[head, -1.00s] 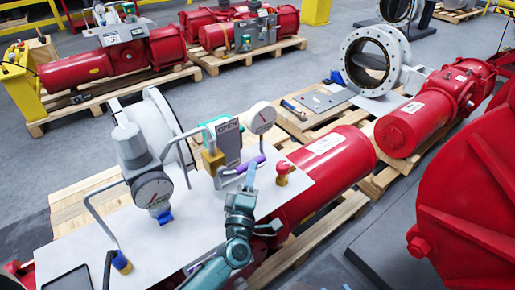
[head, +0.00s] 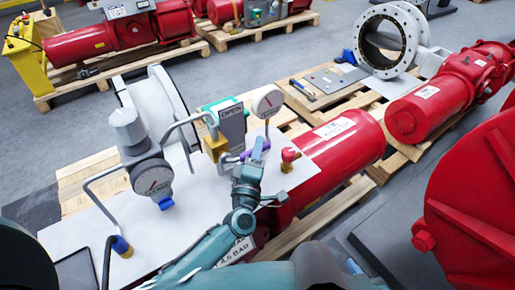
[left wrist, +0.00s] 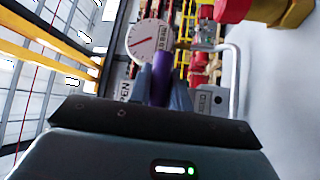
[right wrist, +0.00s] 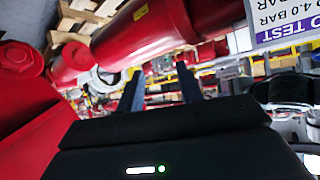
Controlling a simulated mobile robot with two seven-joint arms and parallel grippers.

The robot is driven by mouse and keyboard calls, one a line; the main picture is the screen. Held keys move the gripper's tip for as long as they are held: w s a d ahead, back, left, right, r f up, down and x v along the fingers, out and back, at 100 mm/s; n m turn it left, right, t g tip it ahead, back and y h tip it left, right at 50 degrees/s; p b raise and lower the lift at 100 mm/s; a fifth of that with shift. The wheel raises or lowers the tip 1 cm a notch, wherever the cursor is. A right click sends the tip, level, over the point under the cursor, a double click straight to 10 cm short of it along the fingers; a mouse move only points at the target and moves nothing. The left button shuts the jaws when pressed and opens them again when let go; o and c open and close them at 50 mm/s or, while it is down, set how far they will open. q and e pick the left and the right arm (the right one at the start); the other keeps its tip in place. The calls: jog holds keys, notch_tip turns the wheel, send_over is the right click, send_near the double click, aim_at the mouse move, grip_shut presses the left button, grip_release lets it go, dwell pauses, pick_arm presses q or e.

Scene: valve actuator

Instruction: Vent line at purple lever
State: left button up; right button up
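A red knob (head: 289,155) on a brass fitting stands just right of my left gripper. Red actuator bodies (head: 345,160) lie behind; a big red body (head: 475,190) is at right.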

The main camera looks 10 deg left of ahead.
pick_arm(q)
grip_shut()
